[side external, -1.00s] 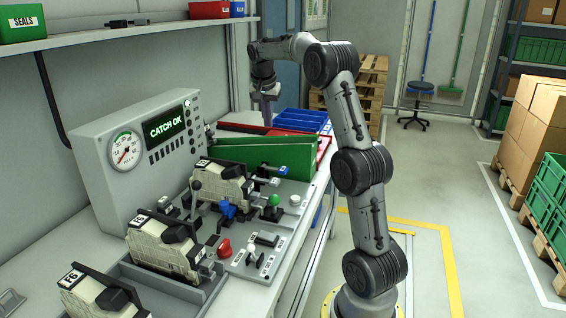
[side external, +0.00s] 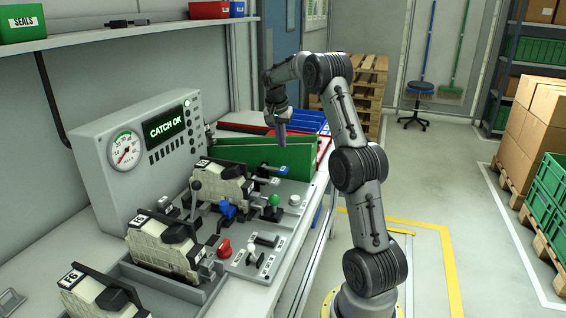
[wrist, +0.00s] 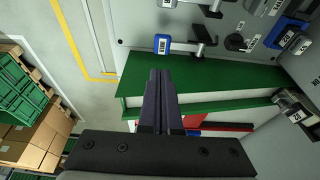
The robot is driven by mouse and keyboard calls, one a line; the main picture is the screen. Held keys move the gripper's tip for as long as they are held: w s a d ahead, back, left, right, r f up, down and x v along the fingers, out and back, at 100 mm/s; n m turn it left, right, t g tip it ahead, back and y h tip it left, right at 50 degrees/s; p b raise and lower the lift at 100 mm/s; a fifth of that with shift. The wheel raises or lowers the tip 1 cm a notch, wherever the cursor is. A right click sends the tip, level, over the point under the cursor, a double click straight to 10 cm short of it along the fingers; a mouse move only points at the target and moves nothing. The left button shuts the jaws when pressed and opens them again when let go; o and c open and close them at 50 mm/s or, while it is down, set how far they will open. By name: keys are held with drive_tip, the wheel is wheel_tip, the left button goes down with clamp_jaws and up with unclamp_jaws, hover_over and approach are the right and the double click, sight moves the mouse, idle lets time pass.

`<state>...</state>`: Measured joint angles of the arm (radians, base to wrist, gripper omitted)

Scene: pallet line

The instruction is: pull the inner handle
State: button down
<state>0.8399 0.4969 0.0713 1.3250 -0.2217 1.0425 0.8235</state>
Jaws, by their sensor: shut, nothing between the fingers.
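A blue-gripped handle (side external: 281,170) on a dark bar sticks out at the far end of the grey control panel, beside the green dividers. In the wrist view a blue handle with a white label (wrist: 163,44) lies just beyond my fingertips, and another blue labelled piece (wrist: 290,36) is at upper right. I cannot tell which is the inner handle, as the labels are too small. My gripper (side external: 281,146) hangs fingers down above the green dividers, apart from the handle. Its fingers are shut together and empty, as the wrist view shows (wrist: 159,74).
Upright green dividers (side external: 250,152) stand between the panel and the red and blue trays behind. A green-knobbed lever (side external: 273,200), blue knob (side external: 228,209) and red knob (side external: 224,248) crowd the panel. The grey gauge box (side external: 110,170) stands at left.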

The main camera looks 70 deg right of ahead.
sight(286, 171)
drive_tip(key=x, duration=0.5)
drive_tip(key=a+x, duration=0.1)
drive_tip(key=x, duration=0.2)
drive_tip(key=shift+f, duration=0.5)
drive_tip(key=shift+s+f, duration=0.2)
drive_tip(key=shift+f, duration=0.5)
drive_tip(key=shift+s+f, duration=0.2)
drive_tip(key=shift+f, duration=0.5)
drive_tip(key=shift+s+f, duration=0.2)
drive_tip(key=shift+f, duration=0.5)
drive_tip(key=shift+s, duration=0.1)
drive_tip(key=shift+s+r, duration=0.15)
drive_tip(key=shift+r, duration=0.25)
drive_tip(key=s+a+r, duration=0.1)
drive_tip(key=s+r, duration=0.1)
drive_tip(key=r, duration=0.4)
drive_tip(key=s+a+r, duration=0.1)
drive_tip(key=s+r, duration=0.2)
drive_tip(key=r, duration=0.3)
drive_tip(key=shift+a, duration=0.35)
